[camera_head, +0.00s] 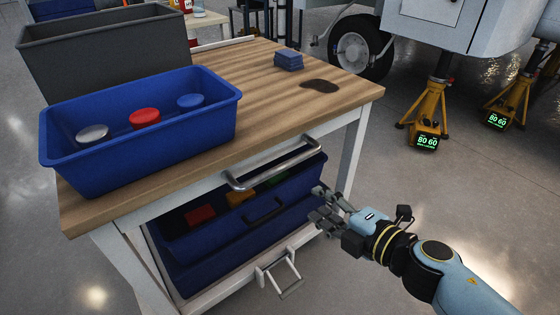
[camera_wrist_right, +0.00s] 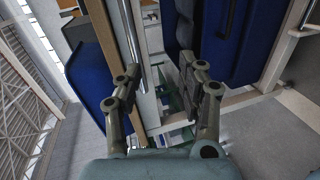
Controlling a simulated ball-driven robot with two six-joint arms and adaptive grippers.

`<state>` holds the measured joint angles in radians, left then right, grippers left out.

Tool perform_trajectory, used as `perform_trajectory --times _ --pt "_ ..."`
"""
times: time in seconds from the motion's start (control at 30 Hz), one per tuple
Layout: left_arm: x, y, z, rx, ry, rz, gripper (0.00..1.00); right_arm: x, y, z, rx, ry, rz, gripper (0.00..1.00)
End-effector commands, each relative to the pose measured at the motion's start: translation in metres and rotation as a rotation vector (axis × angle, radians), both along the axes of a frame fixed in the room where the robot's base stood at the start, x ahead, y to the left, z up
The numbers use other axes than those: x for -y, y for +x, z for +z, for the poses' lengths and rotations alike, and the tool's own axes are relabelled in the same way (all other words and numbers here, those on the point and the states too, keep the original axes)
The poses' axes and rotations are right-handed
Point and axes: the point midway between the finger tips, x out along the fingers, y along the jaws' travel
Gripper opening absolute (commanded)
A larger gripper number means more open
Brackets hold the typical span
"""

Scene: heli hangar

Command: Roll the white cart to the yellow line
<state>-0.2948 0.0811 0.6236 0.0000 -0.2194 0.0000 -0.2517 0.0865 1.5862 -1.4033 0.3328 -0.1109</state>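The white cart (camera_head: 355,150) has a wooden top and fills the left and middle of the head view. A metal bar handle (camera_head: 275,170) runs along its near edge. My right gripper (camera_head: 319,204) is beside the cart's near right side, lower than the handle, with its fingers toward the cart. In the right wrist view, its fingers (camera_wrist_right: 162,92) are spread apart with nothing held between them. The cart's white frame (camera_wrist_right: 149,108) shows beyond them. My left gripper is out of view. No yellow line shows on the visible floor.
On the cart stand a grey bin (camera_head: 105,50), a blue tray (camera_head: 150,165) with round lids, and small blue cloths (camera_head: 288,60). A blue drawer bin (camera_head: 240,235) sits below. A wheel (camera_head: 357,48) and yellow jack stands (camera_head: 430,105) are behind right.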

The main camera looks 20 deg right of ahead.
Motion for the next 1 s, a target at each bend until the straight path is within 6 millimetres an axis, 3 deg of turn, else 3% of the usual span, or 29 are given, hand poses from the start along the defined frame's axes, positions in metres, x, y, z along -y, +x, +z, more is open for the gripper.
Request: perform_trajectory --times 0.07,0.17,0.7,1.0 --pt "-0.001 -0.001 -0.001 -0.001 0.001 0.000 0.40 -0.003 0.010 0.023 0.056 -0.042 0.022 0.40" --pt "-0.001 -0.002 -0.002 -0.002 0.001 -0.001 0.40 -0.005 0.019 0.034 0.082 -0.046 0.022 0.40" --pt "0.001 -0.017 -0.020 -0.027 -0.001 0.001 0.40 -0.035 0.104 0.013 0.079 -0.043 0.019 0.40" --pt "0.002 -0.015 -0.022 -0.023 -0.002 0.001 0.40 -0.039 0.116 0.012 0.077 -0.043 0.019 0.40"
